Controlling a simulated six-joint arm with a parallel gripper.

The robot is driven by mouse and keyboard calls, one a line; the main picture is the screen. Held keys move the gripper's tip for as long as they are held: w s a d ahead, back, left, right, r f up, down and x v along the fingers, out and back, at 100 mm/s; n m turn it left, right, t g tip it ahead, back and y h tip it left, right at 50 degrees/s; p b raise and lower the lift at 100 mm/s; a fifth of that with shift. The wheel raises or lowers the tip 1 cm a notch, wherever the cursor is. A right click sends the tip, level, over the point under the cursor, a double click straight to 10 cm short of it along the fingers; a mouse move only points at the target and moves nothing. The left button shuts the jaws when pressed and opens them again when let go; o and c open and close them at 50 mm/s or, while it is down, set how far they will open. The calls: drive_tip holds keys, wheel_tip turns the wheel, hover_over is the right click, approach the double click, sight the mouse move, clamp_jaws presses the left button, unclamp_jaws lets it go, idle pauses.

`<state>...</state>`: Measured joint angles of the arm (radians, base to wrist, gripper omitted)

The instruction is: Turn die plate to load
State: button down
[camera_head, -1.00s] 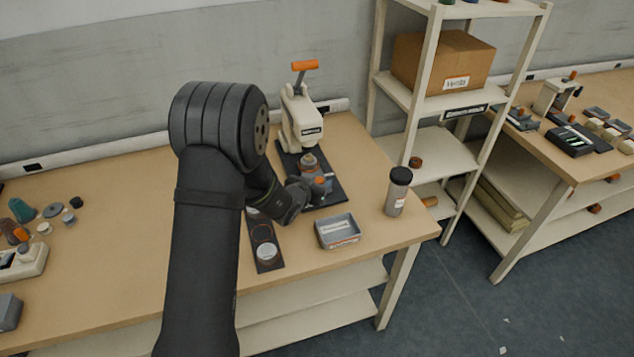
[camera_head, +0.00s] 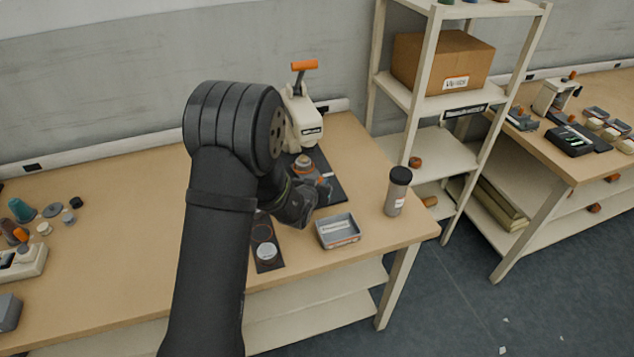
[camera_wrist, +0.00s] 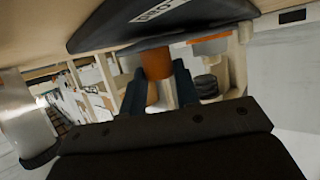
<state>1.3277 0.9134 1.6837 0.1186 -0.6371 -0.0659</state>
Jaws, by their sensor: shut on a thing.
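The press (camera_head: 303,128), cream with an orange lever handle, stands at the back of the bench on a dark base (camera_head: 333,190). The die plate (camera_head: 303,172) sits low in front of the press column, partly hidden by my arm. My gripper (camera_head: 316,184) is beside its near side. In the wrist view my gripper (camera_wrist: 158,92) has its dark blue fingers on either side of an orange post (camera_wrist: 158,62), shut on it. The post hangs from a dark rounded piece with white lettering (camera_wrist: 115,28), which seems to be the plate; its far side is hidden.
A grey tray (camera_head: 338,241) and a dark-capped bottle (camera_head: 397,193) stand to the right. A dark strip with round marks (camera_head: 266,256) lies left of the tray. A shelf rack (camera_head: 452,158) stands beyond the bench's right end. Small parts lie at the far left.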

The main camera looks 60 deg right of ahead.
drive_tip(key=shift+s+d+r+n+t+y, duration=0.15)
drive_tip(key=shift+n+t+y, duration=0.15)
drive_tip(key=shift+n+t, duration=1)
drive_tip(key=shift+t, duration=0.2)
drive_tip(key=c, duration=1.1)
unclamp_jaws()
drive_tip(key=v, duration=1.7)
drive_tip(key=shift+a+r, duration=0.2)
